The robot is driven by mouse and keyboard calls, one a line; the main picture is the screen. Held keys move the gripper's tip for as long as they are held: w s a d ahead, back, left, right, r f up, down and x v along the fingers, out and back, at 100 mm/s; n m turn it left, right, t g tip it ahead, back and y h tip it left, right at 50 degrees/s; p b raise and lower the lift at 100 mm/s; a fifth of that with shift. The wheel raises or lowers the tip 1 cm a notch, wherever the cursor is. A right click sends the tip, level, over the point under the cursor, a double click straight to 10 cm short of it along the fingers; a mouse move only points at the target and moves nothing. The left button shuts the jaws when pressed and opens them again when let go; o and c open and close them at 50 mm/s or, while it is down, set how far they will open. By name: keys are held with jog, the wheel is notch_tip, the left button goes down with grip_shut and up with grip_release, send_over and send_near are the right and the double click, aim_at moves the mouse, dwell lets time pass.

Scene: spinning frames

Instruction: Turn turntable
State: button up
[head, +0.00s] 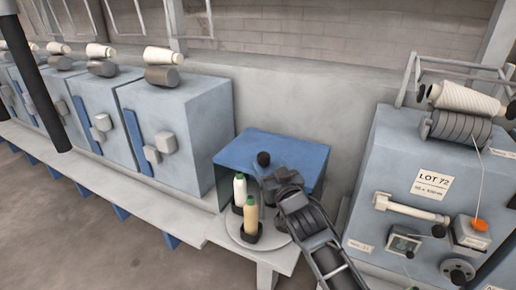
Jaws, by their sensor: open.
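The turntable is a round grey disc (234,225) at the lower centre of the head view, partly under a blue-topped housing (270,148). A white bobbin with a green top (240,190) and a tan bobbin with a green top (251,214) stand upright on it in dark holders. My gripper (272,182) is open, just right of the bobbins and over the turntable's right side. My arm hides that side of the disc. I cannot tell whether my fingers touch anything.
A grey machine marked LOT 72 (432,184) stands close on the right, with a lever, a dial and an orange knob. Grey-blue machine units (200,130) line the left. A pale ledge (190,213) runs along the front. Open floor (60,240) lies at lower left.

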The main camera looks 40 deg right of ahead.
aim_at(262, 153)
jog(key=shift+w+d+r, duration=0.15)
jog(key=shift+w+r, duration=0.05)
jog(key=shift+w, duration=0.15)
jog(key=shift+p+x, duration=1.15)
jog(key=shift+x, duration=2.25)
jog(key=shift+s+f, duration=0.1)
jog(key=shift+c, duration=0.4)
grip_shut()
